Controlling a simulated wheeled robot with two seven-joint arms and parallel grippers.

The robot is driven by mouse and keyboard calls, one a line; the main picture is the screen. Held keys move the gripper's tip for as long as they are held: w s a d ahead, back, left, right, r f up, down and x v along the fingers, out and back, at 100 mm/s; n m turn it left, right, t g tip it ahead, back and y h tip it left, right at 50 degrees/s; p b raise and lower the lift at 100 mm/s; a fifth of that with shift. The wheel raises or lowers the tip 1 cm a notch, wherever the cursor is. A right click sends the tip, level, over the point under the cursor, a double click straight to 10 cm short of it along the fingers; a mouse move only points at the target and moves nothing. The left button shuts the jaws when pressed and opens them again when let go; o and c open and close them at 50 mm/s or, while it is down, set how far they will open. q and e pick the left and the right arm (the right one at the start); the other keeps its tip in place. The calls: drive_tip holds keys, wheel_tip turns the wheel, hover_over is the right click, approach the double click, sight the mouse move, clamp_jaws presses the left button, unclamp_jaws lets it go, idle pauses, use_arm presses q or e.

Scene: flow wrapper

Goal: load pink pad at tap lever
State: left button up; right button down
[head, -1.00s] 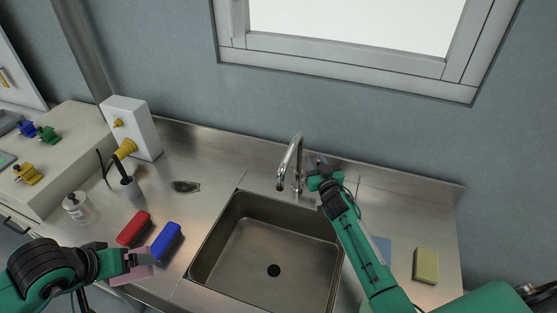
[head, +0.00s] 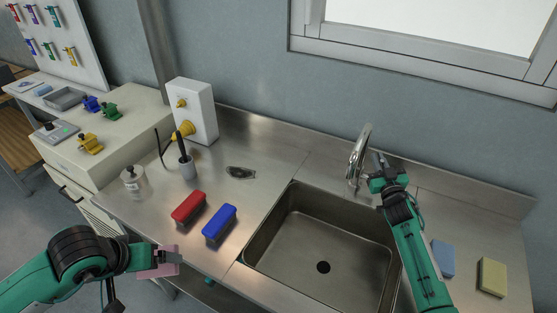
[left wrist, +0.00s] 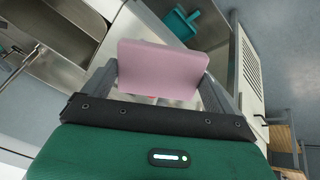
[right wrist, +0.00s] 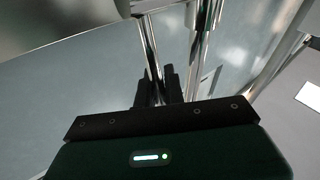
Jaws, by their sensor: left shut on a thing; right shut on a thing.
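The pink pad (head: 152,272) is held by my left gripper (head: 166,258), low on the left in front of the counter edge. In the left wrist view the pad (left wrist: 162,68) spans between the two fingers, clear of the counter. The tap (head: 357,158) stands upright behind the sink. My right gripper (head: 379,163) is beside it on its right, shut at the tap lever. In the right wrist view a thin chrome rod, apparently the tap lever (right wrist: 150,45), runs down to the dark fingertips (right wrist: 158,85). The fingers hide the lever's end.
The sink (head: 322,235) is empty. A red brush or block (head: 188,208) and a blue one (head: 219,222) lie left of it. A blue pad (head: 443,258) and a yellow sponge (head: 491,277) lie right.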

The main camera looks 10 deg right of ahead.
use_arm(q)
drive_tip(key=shift+a+f, duration=0.55)
drive_tip(key=shift+a, duration=0.2)
use_arm(e)
drive_tip(key=shift+s+a+f, duration=0.1)
drive_tip(key=shift+a, duration=0.1)
use_arm(q)
drive_tip(key=shift+s, duration=0.1)
drive_tip(key=shift+d+r, duration=0.1)
use_arm(e)
drive_tip(key=shift+d, duration=0.1)
drive_tip(key=c, duration=1.5)
unclamp_jaws()
use_arm(q)
drive_tip(key=shift+r, duration=0.1)
use_arm(e)
drive_tip(key=shift+s, duration=0.3)
use_arm(q)
wheel_tip(320, 180, up, 3)
drive_tip(key=p, duration=0.2)
drive_tip(key=shift+p, duration=0.3)
use_arm(e)
drive_tip(key=s+f, duration=0.2)
drive_tip(key=s, duration=0.9)
drive_tip(key=shift+a, duration=0.3)
drive_tip(key=shift+s+f, duration=0.1)
